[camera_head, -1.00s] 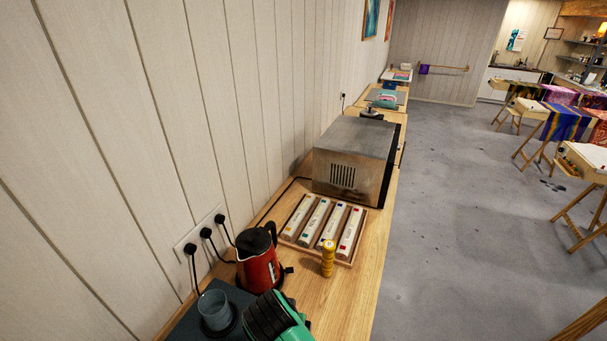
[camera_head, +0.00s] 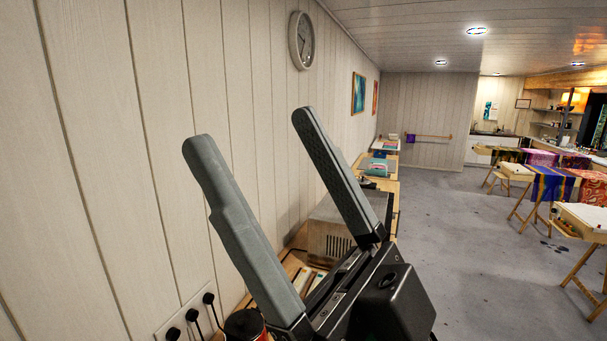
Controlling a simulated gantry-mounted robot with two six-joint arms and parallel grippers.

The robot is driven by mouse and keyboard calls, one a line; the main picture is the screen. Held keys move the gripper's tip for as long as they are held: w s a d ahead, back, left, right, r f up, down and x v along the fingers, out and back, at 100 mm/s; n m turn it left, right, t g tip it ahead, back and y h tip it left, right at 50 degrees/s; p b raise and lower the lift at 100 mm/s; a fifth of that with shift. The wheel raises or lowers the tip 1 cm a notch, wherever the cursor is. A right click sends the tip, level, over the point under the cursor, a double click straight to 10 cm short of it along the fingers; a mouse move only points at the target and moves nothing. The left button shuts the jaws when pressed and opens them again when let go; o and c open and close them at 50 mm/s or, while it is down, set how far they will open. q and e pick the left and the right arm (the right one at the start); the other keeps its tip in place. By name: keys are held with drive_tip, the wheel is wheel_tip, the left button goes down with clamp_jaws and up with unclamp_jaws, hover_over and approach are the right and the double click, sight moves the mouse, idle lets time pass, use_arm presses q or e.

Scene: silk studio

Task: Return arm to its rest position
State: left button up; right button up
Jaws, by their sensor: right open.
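My right gripper (camera_head: 247,128) fills the middle of the head view, close to the camera. Its two long grey fingers point up and to the left and stand wide apart, with nothing between them. Its black body is at the bottom centre, in front of the wooden counter. My left gripper does not show.
Behind the gripper, a metal oven (camera_head: 328,237) stands on the counter along the panelled wall. The kettle's dark lid (camera_head: 244,324) shows at the bottom edge, close to the gripper. Plugs (camera_head: 173,334) sit on the wall. Open floor (camera_head: 460,250) lies to the right.

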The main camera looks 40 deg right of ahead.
drive_tip(key=d+m+h, duration=0.1)
drive_tip(key=m+h, duration=0.1)
drive_tip(key=w+d+f+m+h, duration=0.1)
drive_tip(key=m+h, duration=0.1)
drive_tip(key=h, duration=0.1)
drive_tip(key=d+f+m+h, duration=0.1)
drive_tip(key=m+h, duration=0.1)
drive_tip(key=h, duration=0.1)
drive_tip(key=shift+w+d, duration=0.35)
drive_tip(key=shift+w, duration=0.05)
idle(0.4)
